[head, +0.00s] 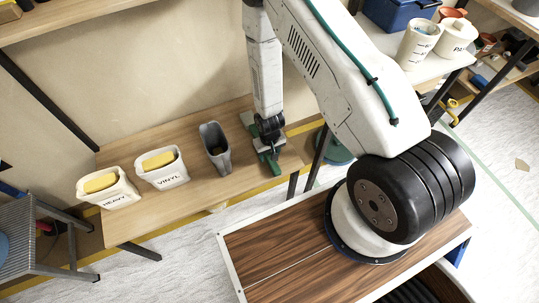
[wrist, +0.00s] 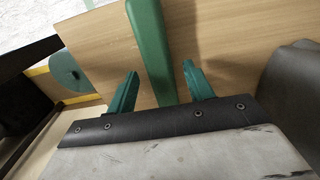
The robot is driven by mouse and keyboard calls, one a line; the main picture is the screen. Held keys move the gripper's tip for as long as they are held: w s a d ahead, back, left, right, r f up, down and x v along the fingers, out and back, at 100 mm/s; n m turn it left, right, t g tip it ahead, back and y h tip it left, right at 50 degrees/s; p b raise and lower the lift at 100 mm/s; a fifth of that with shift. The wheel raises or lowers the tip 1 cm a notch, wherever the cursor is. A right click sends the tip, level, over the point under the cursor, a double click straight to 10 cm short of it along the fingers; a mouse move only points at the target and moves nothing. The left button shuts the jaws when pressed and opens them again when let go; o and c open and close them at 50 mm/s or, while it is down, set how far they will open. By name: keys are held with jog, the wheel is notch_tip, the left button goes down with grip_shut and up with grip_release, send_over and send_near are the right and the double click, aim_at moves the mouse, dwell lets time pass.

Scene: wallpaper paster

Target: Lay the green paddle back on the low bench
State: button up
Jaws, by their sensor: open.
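The green paddle (head: 274,166) is at the right end of the low wooden bench (head: 200,199), and it appears to lie on the bench top. In the wrist view the paddle (wrist: 151,48) runs between the two green fingers of my gripper (wrist: 159,70). The fingers are apart, with visible gaps to the paddle on both sides. In the head view my gripper (head: 268,146) is low over the bench, right at the paddle, and its wrist hides part of it. The paddle's lower end is hidden behind the gripper body in the wrist view.
White tubs marked HEAVY (head: 107,188) and VINYL (head: 162,168) hold yellow blocks on the bench's left. A stepped stool (head: 45,240) stands left.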

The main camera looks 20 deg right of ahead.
notch_tip(320, 180, up, 6)
jog(key=shift+s+a+r, duration=0.1)
jog(key=shift+s+r, duration=0.05)
notch_tip(320, 180, up, 31)
jog(key=w+d, duration=0.1)
jog(key=s+d+r+t, duration=0.1)
jog(key=s+d+r, duration=0.1)
jog(key=s+r, duration=1.9)
jog(key=shift+s+d+r, duration=0.15)
jog(key=shift+s, duration=0.7)
